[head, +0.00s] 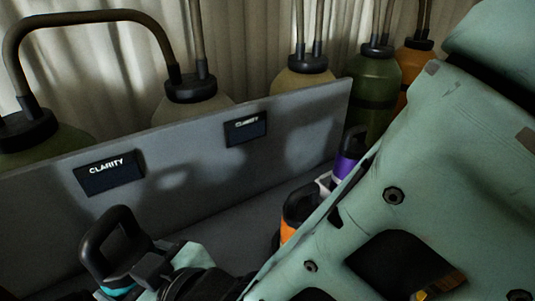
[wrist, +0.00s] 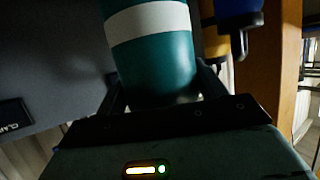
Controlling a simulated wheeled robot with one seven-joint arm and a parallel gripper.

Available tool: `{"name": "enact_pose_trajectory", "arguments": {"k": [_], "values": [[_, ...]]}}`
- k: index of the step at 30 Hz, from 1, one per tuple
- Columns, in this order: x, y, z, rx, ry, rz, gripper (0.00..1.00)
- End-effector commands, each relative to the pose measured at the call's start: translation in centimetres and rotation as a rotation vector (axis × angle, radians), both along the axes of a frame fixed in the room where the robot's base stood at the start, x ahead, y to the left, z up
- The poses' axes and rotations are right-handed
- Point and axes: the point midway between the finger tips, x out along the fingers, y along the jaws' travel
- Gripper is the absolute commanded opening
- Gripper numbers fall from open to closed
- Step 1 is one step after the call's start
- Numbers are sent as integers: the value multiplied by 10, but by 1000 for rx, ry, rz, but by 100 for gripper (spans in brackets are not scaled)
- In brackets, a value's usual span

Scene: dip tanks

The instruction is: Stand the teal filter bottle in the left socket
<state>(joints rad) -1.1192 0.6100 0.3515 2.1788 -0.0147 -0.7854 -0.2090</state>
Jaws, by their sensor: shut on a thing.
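The teal filter bottle (head: 118,291) is at the lower left of the head view. Its black cap with a loop handle (head: 112,245) is uppermost, and most of its body is below the frame. In the wrist view the bottle (wrist: 158,67) shows its teal body and white band between the two fingers. My gripper (wrist: 160,88) is shut on the bottle's body; in the head view part of my gripper (head: 160,271) shows right beside the cap. I cannot make out the left socket in either view, nor whether the bottle's base touches anything.
A grey upright panel (head: 215,168) with two dark labels, the left reading CLARITY (head: 109,172), stands behind the bottle. An orange bottle (head: 293,228) and a purple bottle (head: 345,163) stand to the right, partly behind my arm. Several large capped jugs (head: 192,92) with pipes line the back.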

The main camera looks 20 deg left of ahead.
Motion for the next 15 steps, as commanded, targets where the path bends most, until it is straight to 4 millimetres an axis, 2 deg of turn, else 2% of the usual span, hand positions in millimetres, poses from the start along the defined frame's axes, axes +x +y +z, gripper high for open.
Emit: {"name": "enact_pose_trajectory", "arguments": {"k": [9, 15], "values": [[-2, 1, -44, -1, 1, 4, 29], [-2, 1, -61, 1, 0, 3, 29]]}}
